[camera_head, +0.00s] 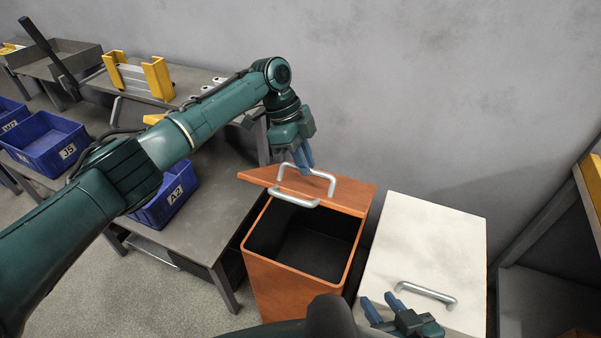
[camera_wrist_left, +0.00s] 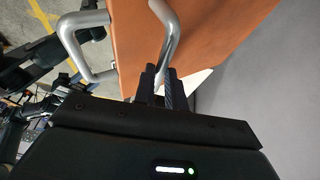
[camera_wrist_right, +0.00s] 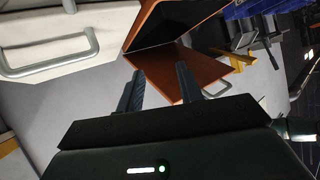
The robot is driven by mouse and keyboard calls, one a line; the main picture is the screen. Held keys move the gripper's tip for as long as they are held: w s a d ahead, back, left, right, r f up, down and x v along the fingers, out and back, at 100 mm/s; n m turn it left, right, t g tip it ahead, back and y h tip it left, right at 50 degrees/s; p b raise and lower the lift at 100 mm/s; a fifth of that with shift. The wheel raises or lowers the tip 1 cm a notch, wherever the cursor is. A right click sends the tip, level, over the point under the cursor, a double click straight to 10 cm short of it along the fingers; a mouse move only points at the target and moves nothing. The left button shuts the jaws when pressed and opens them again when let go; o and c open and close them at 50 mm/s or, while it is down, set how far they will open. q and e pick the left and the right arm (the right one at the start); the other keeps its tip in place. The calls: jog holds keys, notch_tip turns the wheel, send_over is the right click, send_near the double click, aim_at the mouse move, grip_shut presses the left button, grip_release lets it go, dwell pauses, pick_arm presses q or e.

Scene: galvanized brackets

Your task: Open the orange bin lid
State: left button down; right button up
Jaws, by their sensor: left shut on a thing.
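The orange bin (camera_head: 272,285) stands in the head view with its dark inside showing. Its orange lid (camera_head: 349,196) is raised at the back of the opening, tilted; its panel also fills the upper middle of the left wrist view (camera_wrist_left: 215,35). A silver lid handle (camera_head: 331,183) stands out from it. A second silver handle (camera_head: 293,199) sits at the lid's near edge. My left gripper (camera_head: 304,160) is shut on the first handle, seen between its fingers in the left wrist view (camera_wrist_left: 170,38). My right gripper (camera_head: 384,307) is open and empty over the white bin's front; its fingers show apart (camera_wrist_right: 160,88).
A white bin (camera_head: 430,235) with a silver handle (camera_head: 427,293) stands right of the orange one. A grey table (camera_head: 225,215) and blue bins (camera_head: 45,143) lie to the left. A grey wall is close behind, and a dark shelf (camera_head: 545,300) stands at the right.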

dwell(0.3)
jog(key=shift+c, duration=0.2)
